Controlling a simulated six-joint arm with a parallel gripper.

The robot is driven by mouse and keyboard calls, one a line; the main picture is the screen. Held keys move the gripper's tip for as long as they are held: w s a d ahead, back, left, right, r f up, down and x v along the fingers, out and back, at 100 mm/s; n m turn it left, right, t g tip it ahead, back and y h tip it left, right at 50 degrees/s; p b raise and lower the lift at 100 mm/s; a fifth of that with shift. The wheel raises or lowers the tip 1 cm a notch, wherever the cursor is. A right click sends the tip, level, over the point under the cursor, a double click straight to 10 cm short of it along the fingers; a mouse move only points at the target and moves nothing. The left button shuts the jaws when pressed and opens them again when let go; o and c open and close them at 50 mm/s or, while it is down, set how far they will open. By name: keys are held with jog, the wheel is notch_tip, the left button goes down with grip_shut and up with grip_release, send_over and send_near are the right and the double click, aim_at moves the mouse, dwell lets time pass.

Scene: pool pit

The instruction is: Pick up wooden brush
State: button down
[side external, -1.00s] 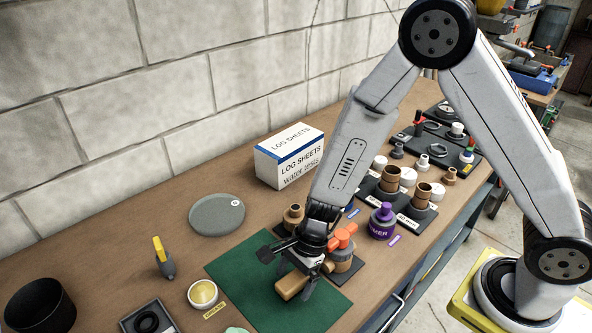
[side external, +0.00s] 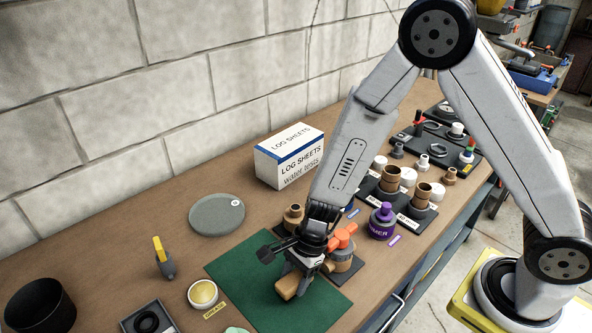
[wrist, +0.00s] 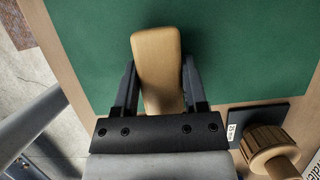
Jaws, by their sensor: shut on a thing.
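The wooden brush (side external: 287,287) is a light-brown block at the right part of the green mat (side external: 240,272). In the wrist view the brush (wrist: 158,62) lies lengthwise between the two dark fingers. My gripper (side external: 299,285) points down over the mat and is shut on the brush, one finger on each side. In the wrist view my gripper (wrist: 158,88) covers the brush's near end. I cannot tell whether the brush is lifted off the mat.
A valve with an orange handle (side external: 343,235) stands close behind my gripper. A purple-capped primer can (side external: 382,221) is to the right. A grease tin (side external: 203,294), a yellow-handled tool (side external: 163,257) and a grey lid (side external: 217,215) are left. A log sheets box (side external: 289,156) stands behind.

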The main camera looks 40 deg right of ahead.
aim_at(295, 277)
jog(key=shift+r, duration=0.15)
jog(key=shift+r, duration=4.9)
